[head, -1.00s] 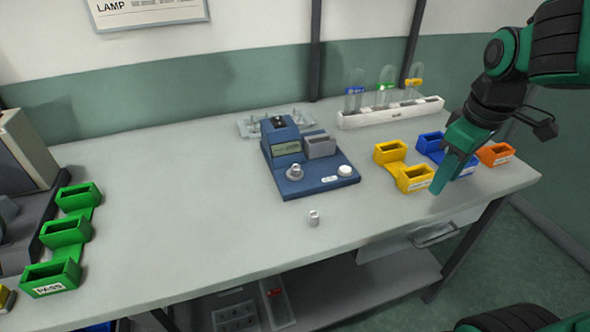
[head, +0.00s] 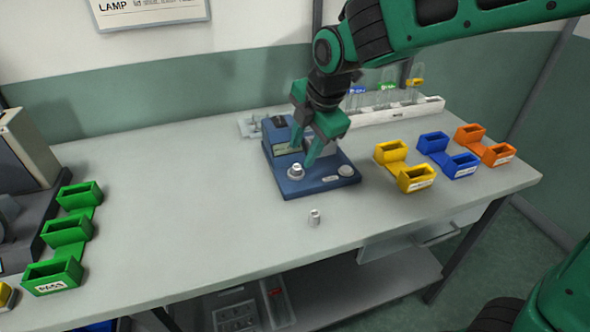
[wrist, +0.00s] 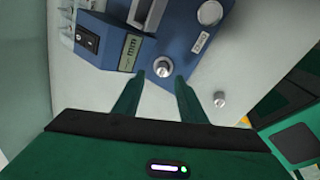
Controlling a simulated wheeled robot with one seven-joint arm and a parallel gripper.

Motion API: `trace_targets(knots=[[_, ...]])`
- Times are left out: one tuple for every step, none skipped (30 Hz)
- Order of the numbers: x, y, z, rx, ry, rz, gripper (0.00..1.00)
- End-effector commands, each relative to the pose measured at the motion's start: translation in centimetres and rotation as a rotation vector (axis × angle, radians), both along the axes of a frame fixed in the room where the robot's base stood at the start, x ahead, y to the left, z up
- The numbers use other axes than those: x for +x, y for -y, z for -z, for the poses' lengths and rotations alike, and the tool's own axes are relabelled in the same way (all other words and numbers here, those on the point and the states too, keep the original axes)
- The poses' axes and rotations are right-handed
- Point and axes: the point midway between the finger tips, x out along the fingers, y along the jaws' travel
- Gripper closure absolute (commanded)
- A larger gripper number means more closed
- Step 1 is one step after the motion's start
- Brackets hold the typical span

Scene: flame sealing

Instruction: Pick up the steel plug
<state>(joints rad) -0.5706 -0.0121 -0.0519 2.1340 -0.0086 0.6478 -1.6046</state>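A small steel plug (head: 314,217) stands upright on the bare table in front of the blue device, and it shows in the wrist view (wrist: 220,99) to the right of my fingers. A similar round metal piece (head: 296,171) sits on the front left of the blue device (head: 318,186). In the wrist view this metal piece (wrist: 163,67) appears between and just beyond my fingertips. My gripper (head: 301,156) is open and empty above the device's front left, pointing down. I cannot tell how high the fingertips are above that piece.
Yellow (head: 416,179), blue (head: 462,165) and orange (head: 497,154) bins stand at the right. A white rack (head: 398,111) with glass tubes is behind them. Green bins (head: 66,232) stand at the left. The table's middle left is clear.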

Motion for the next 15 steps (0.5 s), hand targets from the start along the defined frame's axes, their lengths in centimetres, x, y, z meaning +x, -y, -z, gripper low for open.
trace_targets(knots=[[0.1,0.0,0.3,-0.001,-0.002,0.000,0.62],[0.1,-0.1,0.4,-0.001,-0.002,0.001,0.62],[0.1,-0.1,0.6,-0.001,-0.002,0.001,0.62],[0.2,-0.1,0.8,-0.001,-0.002,0.001,0.62],[0.2,-0.2,1.0,-0.001,-0.002,0.001,0.62],[0.2,-0.3,1.5,-0.001,-0.002,0.001,0.62],[0.3,-0.3,1.9,-0.002,-0.004,0.001,0.62],[0.3,-0.4,2.3,-0.002,-0.004,0.001,0.62],[0.4,-0.5,2.9,-0.002,-0.004,0.001,0.62],[0.5,-0.6,3.4,-0.002,-0.004,0.001,0.62],[0.6,-0.7,3.7,-0.002,-0.004,0.002,0.62],[0.8,-0.8,4.2,-0.002,-0.003,0.002,0.62],[0.9,-0.8,4.5,-0.002,-0.003,0.002,0.62],[1.0,-0.9,4.8,-0.002,-0.002,0.002,0.62],[1.1,-0.9,5.1,-0.001,-0.002,0.002,0.62]])
